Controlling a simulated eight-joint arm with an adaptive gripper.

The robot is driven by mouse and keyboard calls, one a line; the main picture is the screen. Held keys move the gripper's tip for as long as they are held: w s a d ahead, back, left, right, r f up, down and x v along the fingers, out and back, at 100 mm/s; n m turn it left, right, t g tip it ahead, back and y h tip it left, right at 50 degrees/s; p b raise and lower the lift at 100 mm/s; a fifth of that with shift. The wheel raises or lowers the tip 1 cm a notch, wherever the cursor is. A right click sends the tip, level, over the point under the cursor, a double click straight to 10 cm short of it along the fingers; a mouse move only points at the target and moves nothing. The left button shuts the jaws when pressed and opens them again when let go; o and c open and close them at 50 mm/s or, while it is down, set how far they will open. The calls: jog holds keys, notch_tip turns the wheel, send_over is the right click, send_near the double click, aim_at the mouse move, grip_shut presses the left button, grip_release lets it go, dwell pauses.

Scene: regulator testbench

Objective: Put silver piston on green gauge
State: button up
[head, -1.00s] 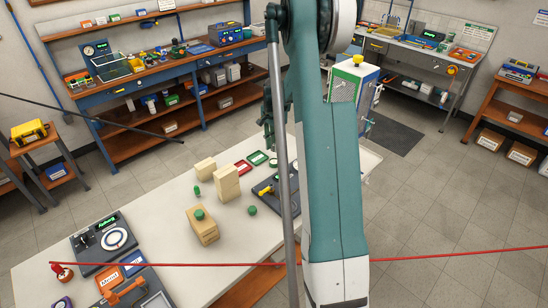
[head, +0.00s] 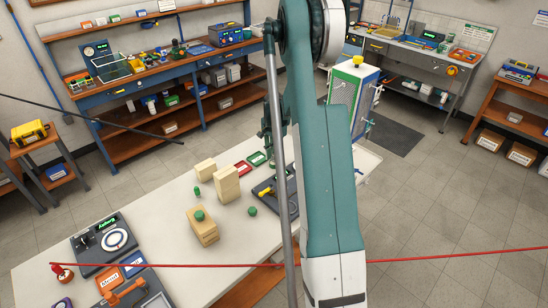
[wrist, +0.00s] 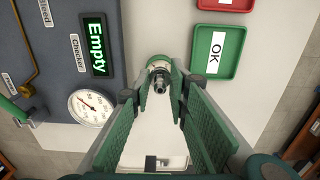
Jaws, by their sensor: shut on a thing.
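In the wrist view my gripper (wrist: 160,84) has its green-padded fingers closed around a small silver piston (wrist: 158,76), held at the fingertips. A pale ring shows around the piston's far end. A round white dial gauge (wrist: 90,107) sits on the grey panel to the left of the fingers, apart from the piston. In the head view my gripper (head: 268,150) is partly behind the arm, over the far part of the white table, and the piston cannot be made out. Small green pieces, one upright (head: 197,191) and one low (head: 252,211), stand there; I cannot tell which is the green gauge.
The grey panel has an "Empty" display (wrist: 97,45). A green "OK" tray (wrist: 217,50) and a red tray (wrist: 215,3) lie to the right of it. Wooden blocks (head: 227,184) stand mid-table. A second panel (head: 103,242) is at the table's near left.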

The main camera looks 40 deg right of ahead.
jog(key=shift+f, duration=0.45)
jog(key=shift+f, duration=0.2)
jog(key=o, duration=0.9)
jog(key=shift+r, duration=0.25)
notch_tip(320, 180, up, 12)
dwell(0.7)
jog(key=shift+a, duration=0.1)
